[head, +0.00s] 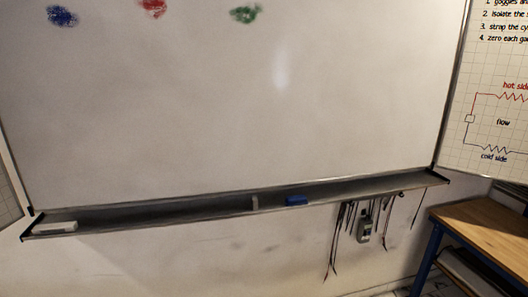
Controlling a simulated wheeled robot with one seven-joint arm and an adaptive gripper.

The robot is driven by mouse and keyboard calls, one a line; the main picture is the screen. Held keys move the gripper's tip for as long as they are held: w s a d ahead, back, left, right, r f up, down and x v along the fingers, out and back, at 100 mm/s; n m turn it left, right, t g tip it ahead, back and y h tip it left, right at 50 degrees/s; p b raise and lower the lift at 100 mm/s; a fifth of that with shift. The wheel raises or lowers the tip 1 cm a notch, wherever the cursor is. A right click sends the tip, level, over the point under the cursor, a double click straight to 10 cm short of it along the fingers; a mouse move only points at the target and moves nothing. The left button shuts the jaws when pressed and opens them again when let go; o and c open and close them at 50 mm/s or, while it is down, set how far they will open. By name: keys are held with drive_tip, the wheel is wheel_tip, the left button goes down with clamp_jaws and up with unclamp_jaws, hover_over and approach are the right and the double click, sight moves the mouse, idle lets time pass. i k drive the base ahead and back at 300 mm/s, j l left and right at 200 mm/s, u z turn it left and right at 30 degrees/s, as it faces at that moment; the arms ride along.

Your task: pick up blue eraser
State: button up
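A blue eraser (297,201) lies on the dark tray (180,212) along the bottom edge of the whiteboard, right of the tray's middle. It is small in the head view, and nothing visibly covers it. My gripper is not in the head view.
A small grey block (254,202) stands just left of the eraser. A white block (56,227) lies at the tray's left end. Dark straps and a grey device (364,229) hang below the tray's right part. A wooden table (485,225) stands at right.

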sight(295, 200)
drive_tip(key=i+u, duration=0.2)
drive_tip(key=i, duration=0.3)
drive_tip(key=i+l+u, duration=0.2)
drive_tip(key=i, duration=0.3)
drive_tip(key=i+u, duration=0.2)
drive_tip(key=i, duration=0.35)
drive_tip(key=i+l+u, duration=0.2)
drive_tip(key=i, duration=0.25)
drive_tip(key=l, duration=0.1)
